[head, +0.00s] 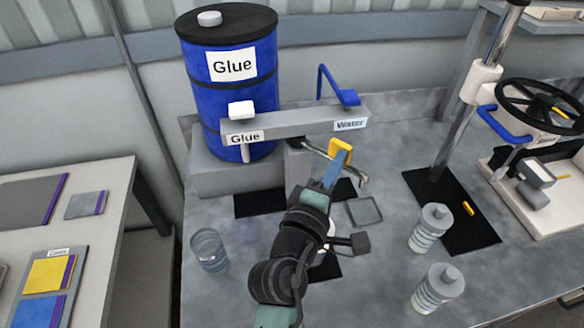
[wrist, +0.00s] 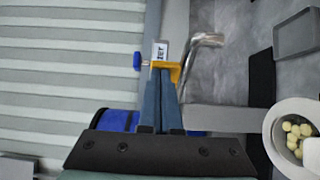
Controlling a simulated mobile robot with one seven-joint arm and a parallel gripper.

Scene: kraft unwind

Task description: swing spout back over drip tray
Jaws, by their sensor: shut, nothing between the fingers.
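The metal spout (head: 350,172) runs from under the grey bar labelled Glue and Water, its bent end at the right. In the wrist view the spout (wrist: 203,42) is just right of my fingertips. The square grey drip tray (head: 366,211) lies on the bench, and it shows in the wrist view (wrist: 297,36) at the upper right, with a gap between it and the spout's end. My arm hides part of the bench.
A blue Glue drum (head: 215,98) stands behind, left of the grey bar (head: 290,122) with a blue lever (head: 348,97). A glass (head: 209,250) is left of my arm; bottles (head: 430,228) stand right. A bowl with yellow lumps (wrist: 293,132) is at the wrist view's lower right.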

